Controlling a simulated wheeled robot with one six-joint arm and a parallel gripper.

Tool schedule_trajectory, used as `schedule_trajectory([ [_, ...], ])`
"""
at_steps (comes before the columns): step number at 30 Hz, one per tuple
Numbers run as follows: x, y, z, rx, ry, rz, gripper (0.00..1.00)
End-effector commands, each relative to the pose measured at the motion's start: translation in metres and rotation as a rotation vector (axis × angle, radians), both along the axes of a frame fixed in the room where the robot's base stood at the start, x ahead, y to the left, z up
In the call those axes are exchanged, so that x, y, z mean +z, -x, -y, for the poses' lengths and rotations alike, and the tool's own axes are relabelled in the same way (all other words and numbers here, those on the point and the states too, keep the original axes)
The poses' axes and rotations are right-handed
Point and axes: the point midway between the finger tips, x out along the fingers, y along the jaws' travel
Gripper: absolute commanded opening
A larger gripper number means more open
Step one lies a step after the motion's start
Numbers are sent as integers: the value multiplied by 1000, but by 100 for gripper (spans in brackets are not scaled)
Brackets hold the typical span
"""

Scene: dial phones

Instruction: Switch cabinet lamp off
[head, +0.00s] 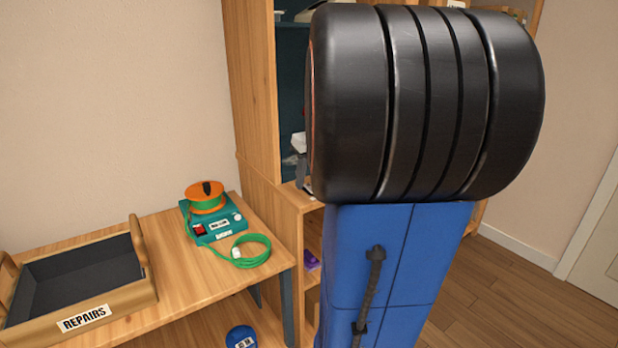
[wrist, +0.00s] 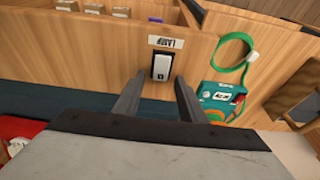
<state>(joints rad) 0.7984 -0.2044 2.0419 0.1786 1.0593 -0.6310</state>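The wooden cabinet (head: 252,90) stands behind my arm in the head view, and my arm hides much of it. In the wrist view a switch (wrist: 161,67) with a white rocker in a dark housing is on a wooden face. A white label reading LAMP (wrist: 166,42), upside down in this view, is beside it. My gripper (wrist: 157,82) is open and empty, with its two fingers apart and the switch in line with the gap between them. I cannot tell whether they touch the wood. The lamp itself cannot be made out.
A wooden bench (head: 185,262) at the left holds a REPAIRS tray (head: 90,305) and a teal device (head: 215,225) with an orange spool (head: 205,198) and a green cable (head: 252,258). A blue round object (head: 241,338) is below. Floor (head: 510,300) is clear at the right.

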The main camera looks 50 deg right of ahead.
Motion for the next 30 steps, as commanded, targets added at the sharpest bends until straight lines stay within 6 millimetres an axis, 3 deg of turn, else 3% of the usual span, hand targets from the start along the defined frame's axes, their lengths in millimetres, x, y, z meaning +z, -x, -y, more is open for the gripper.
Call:
schedule_trajectory([
  [8,11,3,-1,0,0,0,38],
  [30,143,42,-10,0,1,1,38],
])
